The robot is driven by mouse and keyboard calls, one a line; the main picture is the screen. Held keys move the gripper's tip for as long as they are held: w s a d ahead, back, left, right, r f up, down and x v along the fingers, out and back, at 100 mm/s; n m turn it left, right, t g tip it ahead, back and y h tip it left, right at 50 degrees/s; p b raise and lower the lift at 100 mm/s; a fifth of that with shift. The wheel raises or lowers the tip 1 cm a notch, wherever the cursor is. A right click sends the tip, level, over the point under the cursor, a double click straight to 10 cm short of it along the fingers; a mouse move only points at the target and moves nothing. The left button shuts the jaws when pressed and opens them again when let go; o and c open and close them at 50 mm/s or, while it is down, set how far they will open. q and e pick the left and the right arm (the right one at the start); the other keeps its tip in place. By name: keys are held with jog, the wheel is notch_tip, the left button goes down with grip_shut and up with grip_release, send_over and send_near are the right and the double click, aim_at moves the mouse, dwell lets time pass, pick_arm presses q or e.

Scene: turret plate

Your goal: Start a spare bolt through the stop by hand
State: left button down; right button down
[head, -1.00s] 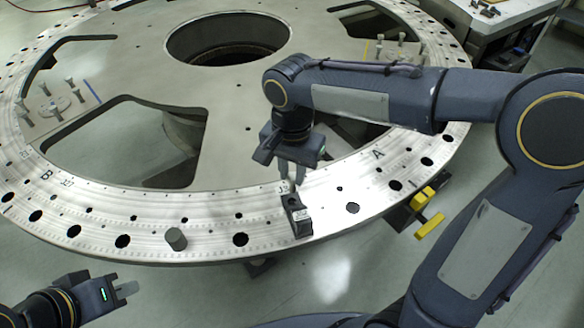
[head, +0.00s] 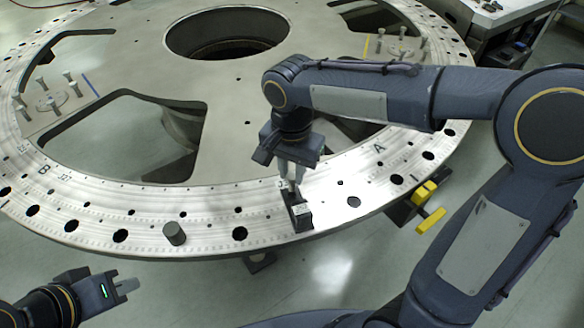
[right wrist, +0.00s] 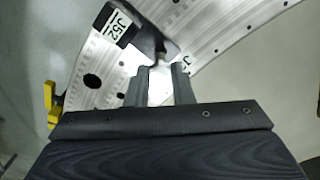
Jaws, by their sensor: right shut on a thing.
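The stop (head: 301,216) is a dark block with a white label, sitting on the metal ring of the turret plate (head: 200,222). In the right wrist view the stop (right wrist: 137,28) shows its label "J52". My right gripper (head: 290,178) points down at the stop's far end. In the right wrist view its fingers (right wrist: 161,72) are shut on a small grey bolt (right wrist: 161,58), mostly hidden, whose end meets the stop. How deep it sits cannot be seen. My left gripper (head: 126,287) is empty in front of the plate; its finger gap is unclear.
A grey cylinder (head: 174,233) stands on the ring left of the stop. A yellow-handled clamp (head: 430,221) is at the ring's edge on the right. Several upright bolts stand around a small disc (head: 52,103) at left. The floor in front is clear.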

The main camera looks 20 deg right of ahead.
aim_at(291, 176)
jog(key=shift+f+b, duration=1.1)
jog(key=shift+f, duration=0.6)
dwell(2.1)
jog(key=m, duration=0.9)
jog(key=shift+f, duration=0.2)
jog(key=m, duration=0.6)
jog(key=shift+a+p, duration=0.1)
jog(key=shift+p, duration=0.25)
jog(key=m+p, duration=0.1)
jog(key=m, duration=0.4)
jog(key=shift+r, duration=0.1)
jog(key=shift+w+f+m, duration=0.1)
jog(key=shift+f+m, duration=0.15)
jog(key=shift+m, duration=0.35)
